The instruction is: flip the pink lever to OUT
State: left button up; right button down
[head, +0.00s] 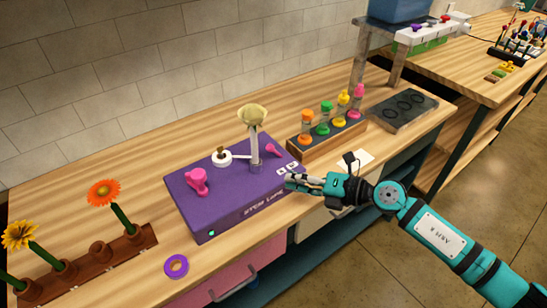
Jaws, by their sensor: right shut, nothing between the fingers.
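A purple box (226,200) with lettering on its front stands on the wooden bench. A small pink lever (272,149) leans on its top at the right, behind two small pale labels (287,169) whose words are too small to read. A larger pink part (198,180) sits on the box's left side. My right gripper (288,183) is shut and empty at the box's front right edge, just in front of the labels and apart from the pink lever. Whether it touches the box is unclear. My left gripper is out of view.
A post with a pale cup (251,117) and a white ring (221,157) stand on the box. A rack of coloured stoppers (328,138) is to the right. A purple ring (176,266) and a flower holder (101,251) are at the left.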

aim_at(276, 152)
jog(key=x, duration=0.3)
jog(key=p+x, duration=0.1)
jog(key=x, duration=0.2)
jog(key=shift+a+r, duration=0.15)
jog(key=shift+r, duration=0.05)
jog(key=w, duration=0.3)
jog(key=shift+w+r, duration=0.1)
jog(key=shift+r, duration=0.25)
jog(key=shift+w+r+p, duration=0.1)
jog(key=shift+w+p, duration=0.2)
jog(key=shift+w, duration=0.1)
jog(key=shift+w+d+r+b, duration=0.15)
jog(key=shift+d+b, duration=0.05)
jog(key=shift+b, duration=0.2)
